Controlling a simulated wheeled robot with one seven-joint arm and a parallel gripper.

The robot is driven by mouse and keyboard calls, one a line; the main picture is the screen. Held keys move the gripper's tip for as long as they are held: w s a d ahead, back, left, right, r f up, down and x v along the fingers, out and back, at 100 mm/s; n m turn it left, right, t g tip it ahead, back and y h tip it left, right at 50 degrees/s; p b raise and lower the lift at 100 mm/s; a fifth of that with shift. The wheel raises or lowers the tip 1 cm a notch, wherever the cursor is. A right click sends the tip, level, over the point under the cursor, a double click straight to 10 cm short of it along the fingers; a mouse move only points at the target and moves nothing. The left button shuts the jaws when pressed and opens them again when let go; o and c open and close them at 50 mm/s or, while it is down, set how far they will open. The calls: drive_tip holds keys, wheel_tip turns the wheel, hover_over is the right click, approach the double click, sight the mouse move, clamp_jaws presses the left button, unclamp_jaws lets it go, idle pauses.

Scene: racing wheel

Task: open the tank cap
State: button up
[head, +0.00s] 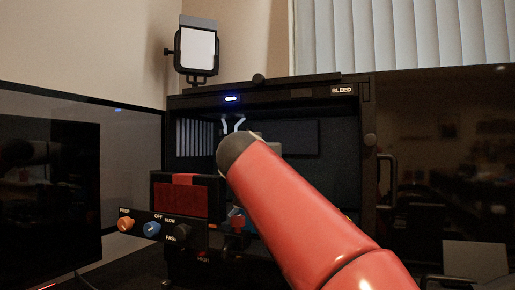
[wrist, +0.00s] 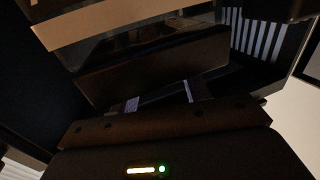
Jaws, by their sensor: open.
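I cannot pick out a tank cap for certain in either view. A small black rounded knob (head: 258,79) sits on the top edge of the black open-fronted cabinet (head: 369,190) in the head view. My red arm reaches up and left across the cabinet's front. My gripper (head: 233,123) shows as two pale fingers past the arm's dark end, in front of the opening and below the top edge. In the wrist view my gripper (wrist: 160,97) has its two fingers apart with nothing seen between them. My arm hides part of the cabinet's inside.
A control panel with an orange knob (head: 126,223) and a blue knob (head: 152,229) juts out at lower left. A dark screen (head: 50,180) stands at left. A lamp-like panel (head: 198,50) stands above the cabinet. A black handle (head: 393,180) is on its right side.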

drive_tip(key=shift+w, duration=0.75)
clamp_jaws()
